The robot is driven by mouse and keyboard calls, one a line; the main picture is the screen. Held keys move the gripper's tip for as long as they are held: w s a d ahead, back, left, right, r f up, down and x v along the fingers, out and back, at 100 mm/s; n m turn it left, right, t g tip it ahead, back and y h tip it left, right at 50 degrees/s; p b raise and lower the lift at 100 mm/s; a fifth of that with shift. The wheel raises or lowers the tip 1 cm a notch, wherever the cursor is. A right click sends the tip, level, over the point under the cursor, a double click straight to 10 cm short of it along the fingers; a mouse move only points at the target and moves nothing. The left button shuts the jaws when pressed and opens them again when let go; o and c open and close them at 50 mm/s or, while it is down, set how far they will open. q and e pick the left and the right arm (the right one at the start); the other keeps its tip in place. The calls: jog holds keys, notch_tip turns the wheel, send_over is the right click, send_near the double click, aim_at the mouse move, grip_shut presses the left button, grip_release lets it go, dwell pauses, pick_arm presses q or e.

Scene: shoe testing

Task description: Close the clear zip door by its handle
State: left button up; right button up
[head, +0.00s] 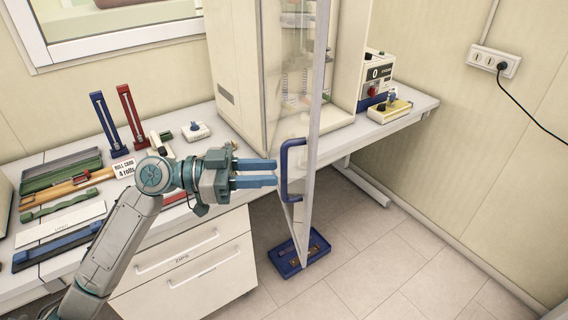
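The clear zip door (312,110) is a tall see-through panel with a pale frame. It stands swung out from the front of the white cabinet (236,70), over the bench edge. Its blue C-shaped handle (285,172) is on the door's near side. My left gripper (276,173) points right at the handle, with its two blue fingers slightly apart and nothing visible between them. The fingertips are just left of the handle bar; I cannot tell whether they touch it. My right gripper is not in view.
A blue tray (292,266) lies on the tiled floor below the door. The bench holds blue and red upright gauges (131,115), a green case (62,170) and other tools at left. A meter box (376,76) stands at right. Floor at right is clear.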

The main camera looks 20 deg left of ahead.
aim_at(284, 195)
pick_arm(q)
jog(key=shift+p+x, duration=1.05)
jog(key=shift+x, duration=1.05)
grip_shut()
